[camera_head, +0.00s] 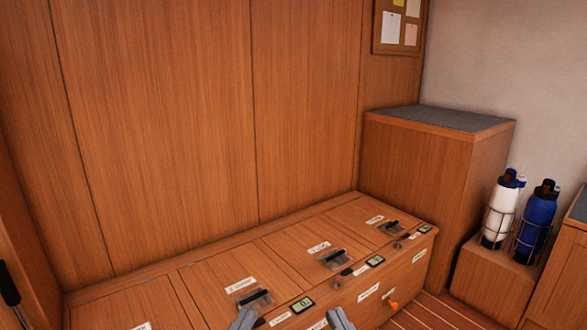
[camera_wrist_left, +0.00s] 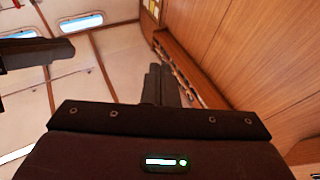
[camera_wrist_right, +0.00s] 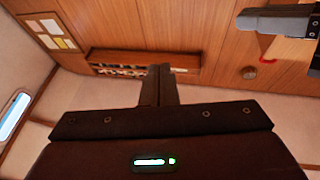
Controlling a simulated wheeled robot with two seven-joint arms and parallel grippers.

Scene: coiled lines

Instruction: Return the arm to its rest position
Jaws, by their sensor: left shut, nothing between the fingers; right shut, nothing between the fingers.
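My left gripper (camera_head: 243,318) shows only its grey tip at the bottom edge of the head view, in front of the locker bench. In the left wrist view its fingers (camera_wrist_left: 162,85) are together with nothing between them. My right gripper (camera_head: 340,318) shows its grey tip a little to the right at the same edge. In the right wrist view its fingers (camera_wrist_right: 156,84) are also together and empty. Most of both arms is outside the head view. Each wrist view shows part of my other arm at one side.
A wooden bench (camera_head: 215,261) with labelled lids, dark handles and small displays runs below a panelled wall (camera_head: 180,120). An orange piece (camera_head: 393,306) is on its front. A tall cabinet (camera_head: 415,160), a white bottle (camera_head: 499,212) and a blue bottle (camera_head: 537,220) stand at right.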

